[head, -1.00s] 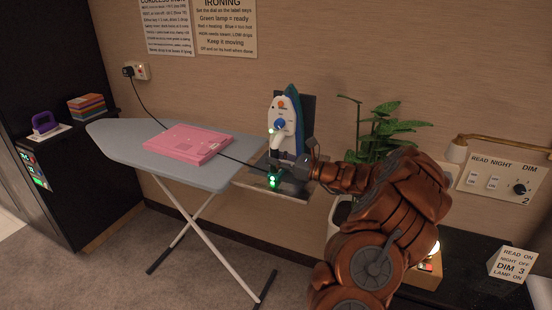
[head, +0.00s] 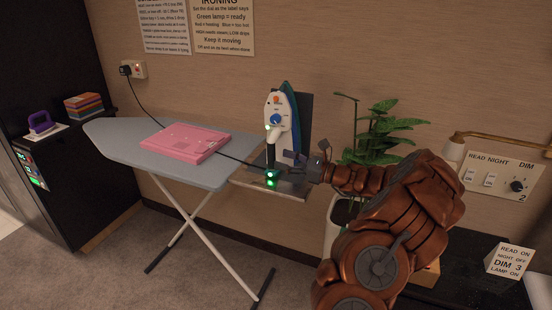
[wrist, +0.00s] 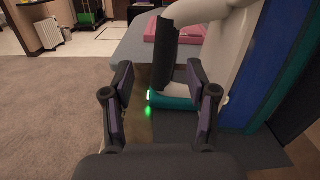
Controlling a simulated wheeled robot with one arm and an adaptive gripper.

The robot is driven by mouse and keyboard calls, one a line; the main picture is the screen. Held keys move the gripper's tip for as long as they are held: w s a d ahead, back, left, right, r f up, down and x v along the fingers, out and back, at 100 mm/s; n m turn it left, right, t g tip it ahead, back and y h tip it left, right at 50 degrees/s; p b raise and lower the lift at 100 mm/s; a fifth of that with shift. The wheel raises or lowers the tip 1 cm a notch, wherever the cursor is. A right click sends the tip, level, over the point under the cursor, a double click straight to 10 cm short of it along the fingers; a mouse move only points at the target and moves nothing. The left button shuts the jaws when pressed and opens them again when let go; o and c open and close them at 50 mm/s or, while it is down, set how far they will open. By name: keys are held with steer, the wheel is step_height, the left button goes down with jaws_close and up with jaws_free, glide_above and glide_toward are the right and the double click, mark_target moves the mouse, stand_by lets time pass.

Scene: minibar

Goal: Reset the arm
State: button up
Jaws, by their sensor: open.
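My gripper (wrist: 160,95) is open in the wrist view, its two dark fingers with purple pads spread and nothing held between them. In the head view my gripper (head: 303,163) is just right of the iron, at the end of my copper-coloured arm. The iron (head: 279,115) is white and blue and stands upright on its stand (head: 268,185) beside the board. A green light glows at its base. In the wrist view the iron's white and dark handle (wrist: 180,45) rises just beyond the fingers. I cannot tell whether a finger touches it.
A pink folded cloth (head: 185,142) lies on the grey ironing board (head: 120,140), left of the stand. A black cord runs from the wall socket (head: 133,69) across the board. A potted plant (head: 378,130) stands behind my arm. A lamp control panel (head: 495,178) is at right.

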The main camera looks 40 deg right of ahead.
steer(key=v, duration=0.8)
steer(key=shift+w, duration=0.1)
steer(key=shift+a, duration=0.1)
